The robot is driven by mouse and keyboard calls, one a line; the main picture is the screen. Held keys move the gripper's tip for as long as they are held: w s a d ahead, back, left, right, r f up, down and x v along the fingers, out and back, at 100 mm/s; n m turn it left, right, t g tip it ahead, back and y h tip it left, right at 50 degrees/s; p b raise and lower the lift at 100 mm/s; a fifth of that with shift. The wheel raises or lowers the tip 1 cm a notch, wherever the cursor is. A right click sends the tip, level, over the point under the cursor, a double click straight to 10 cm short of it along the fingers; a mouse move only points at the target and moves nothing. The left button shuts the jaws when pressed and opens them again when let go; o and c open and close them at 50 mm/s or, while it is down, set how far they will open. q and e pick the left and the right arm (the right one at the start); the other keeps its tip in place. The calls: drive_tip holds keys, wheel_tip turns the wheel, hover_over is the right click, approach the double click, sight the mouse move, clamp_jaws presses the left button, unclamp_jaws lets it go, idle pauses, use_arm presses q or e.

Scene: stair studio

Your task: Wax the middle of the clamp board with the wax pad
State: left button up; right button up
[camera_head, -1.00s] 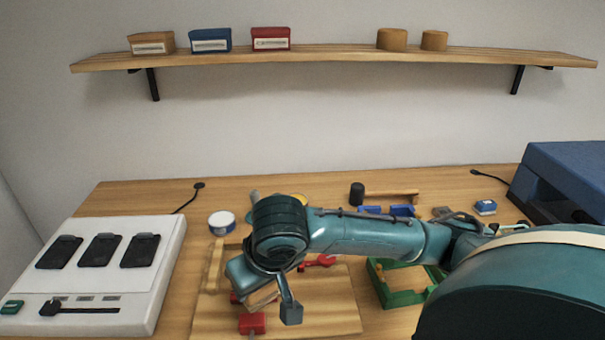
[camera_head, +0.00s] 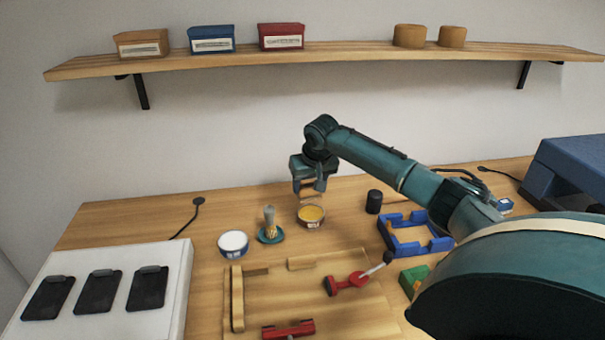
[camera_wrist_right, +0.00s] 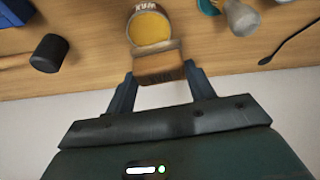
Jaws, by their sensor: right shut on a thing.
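The clamp board (camera_head: 285,297) lies flat on the bench at the front, with a red clamp (camera_head: 288,330) at its front edge and another red clamp (camera_head: 348,283) with a grey lever on its right. The wax pad (camera_wrist_right: 158,68), a brown block, sits between the fingers of my right gripper (camera_head: 308,188), which is shut on it. The pad is held up near the open wax tin (camera_head: 311,216), whose yellow wax (camera_wrist_right: 150,28) shows just beyond the pad in the wrist view. I cannot tell whether they touch. My left gripper is not in view.
A white-topped tin (camera_head: 233,243) and a brush on a teal base (camera_head: 270,232) stand left of the wax tin. A black cylinder (camera_head: 374,201) and blue frame (camera_head: 385,235) are to the right. A white panel (camera_head: 180,290) fills the front left; a shelf (camera_head: 340,53) hangs above.

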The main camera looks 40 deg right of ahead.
sight(313, 195)
drive_tip(key=shift+w+d+f, duration=0.1)
drive_tip(key=shift+w+d, duration=0.2)
drive_tip(key=shift+d, duration=0.5)
drive_tip(key=shift+s+f+b, duration=0.1)
drive_tip(key=shift+f+b, duration=0.35)
drive_tip(key=shift+f, duration=2.4)
drive_tip(key=shift+a+f, duration=0.1)
drive_tip(key=shift+f, duration=0.55)
drive_tip(key=shift+r, duration=0.1)
wheel_tip(313, 195, up, 2)
drive_tip(key=shift+p, duration=0.45)
drive_tip(key=shift+r, duration=2.5)
